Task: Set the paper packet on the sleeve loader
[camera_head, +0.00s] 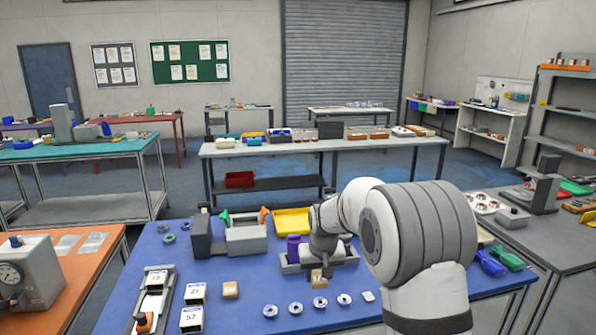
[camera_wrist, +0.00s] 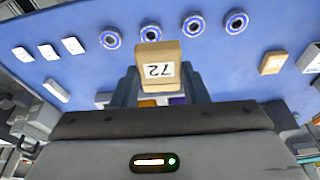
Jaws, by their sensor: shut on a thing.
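My gripper (camera_head: 319,268) is shut on a small tan packet (camera_head: 318,281) with a white number label. In the wrist view the packet (camera_wrist: 158,54) shows its label, reading 72, upside down between the fingertips (camera_wrist: 160,84). The packet is held over the front part of the blue table, tilt and height hard to judge. A grey tray-like fixture (camera_head: 291,267) with a purple cylinder (camera_head: 293,247) is just behind my gripper, partly hidden by it. A grey machine (camera_head: 246,239) with green and orange parts is further left. I cannot tell which of these is the sleeve loader.
Several ringed discs (camera_head: 295,308) lie in a row in front of the packet. Another tan box (camera_head: 230,290) and white numbered boxes (camera_head: 195,292) stand to the left. A yellow tray (camera_head: 291,222) is behind.

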